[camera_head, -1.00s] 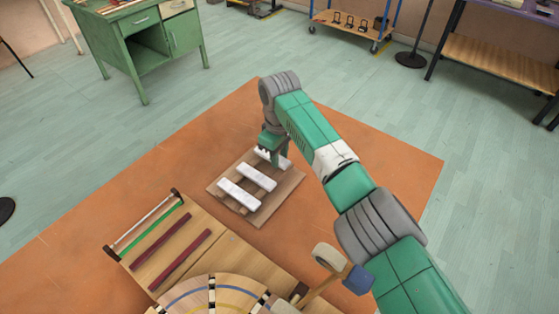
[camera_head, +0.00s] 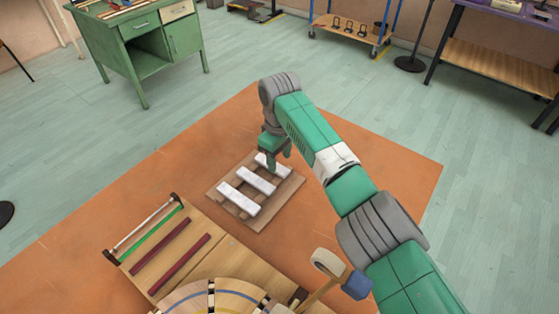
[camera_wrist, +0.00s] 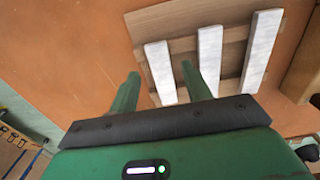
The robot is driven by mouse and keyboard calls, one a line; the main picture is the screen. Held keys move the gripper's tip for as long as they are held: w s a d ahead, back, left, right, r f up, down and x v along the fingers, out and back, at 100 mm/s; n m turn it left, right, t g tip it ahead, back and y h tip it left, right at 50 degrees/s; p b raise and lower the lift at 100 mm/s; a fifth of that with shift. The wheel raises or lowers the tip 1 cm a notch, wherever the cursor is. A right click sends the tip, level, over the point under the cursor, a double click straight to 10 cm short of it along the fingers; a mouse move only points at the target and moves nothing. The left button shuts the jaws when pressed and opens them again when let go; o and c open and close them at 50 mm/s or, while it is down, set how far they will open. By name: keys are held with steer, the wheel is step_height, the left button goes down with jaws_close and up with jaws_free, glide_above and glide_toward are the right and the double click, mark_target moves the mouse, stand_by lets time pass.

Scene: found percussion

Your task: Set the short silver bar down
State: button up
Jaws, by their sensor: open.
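The short silver bar (camera_head: 273,166) lies across the two wooden rails of a small wooden frame (camera_head: 222,197), at the frame's far end. It is the shortest of three pale silver bars. My gripper (camera_head: 271,157) is open and empty just above this bar. In the wrist view my gripper's fingers (camera_wrist: 160,72) stand apart on either side of the short bar (camera_wrist: 161,75), with gaps to it. A middle bar (camera_head: 256,181) and the longest bar (camera_head: 238,198) lie roughly parallel to it on the same rails.
A wooden board with dark red bars (camera_head: 160,245) and a green bar lies at the front left. A round wooden instrument (camera_head: 210,300) and a mallet (camera_head: 328,262) are at the front. The orange mat (camera_head: 150,180) is clear left of the frame.

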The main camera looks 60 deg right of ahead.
mark_target(279, 168)
step_height(279, 168, up, 10)
steer(key=p, duration=0.2)
steer(key=shift+f, duration=0.2)
